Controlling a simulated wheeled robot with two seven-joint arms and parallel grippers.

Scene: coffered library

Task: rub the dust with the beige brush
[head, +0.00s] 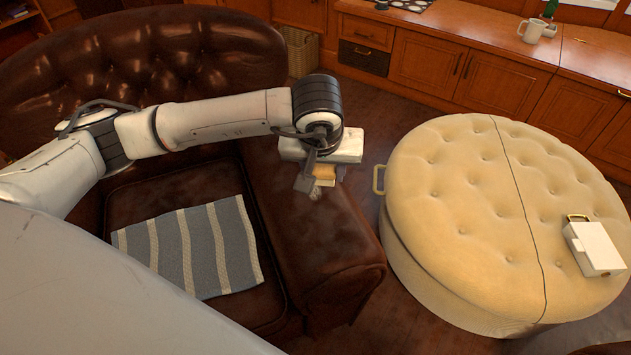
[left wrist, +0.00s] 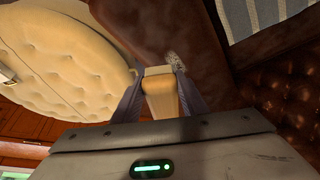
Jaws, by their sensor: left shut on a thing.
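My left gripper (head: 318,182) is over the sofa's right armrest (head: 310,230) and shut on the beige brush (head: 325,173). In the left wrist view the brush (left wrist: 160,84) shows as a pale block and tan handle between the two fingers of the gripper (left wrist: 160,92). A small whitish speckled patch that looks like the dust (left wrist: 175,60) lies on the brown leather just past the brush's end. Whether the brush touches it I cannot tell. In the head view I cannot make out the dust near the gripper. My right gripper is not in view.
A round beige tufted ottoman (head: 455,190) stands right of the armrest, with a white box (head: 595,249) on it. A striped cloth (head: 190,248) lies on the sofa seat. Wooden cabinets (head: 425,66) with a white mug (head: 532,31) on top line the back.

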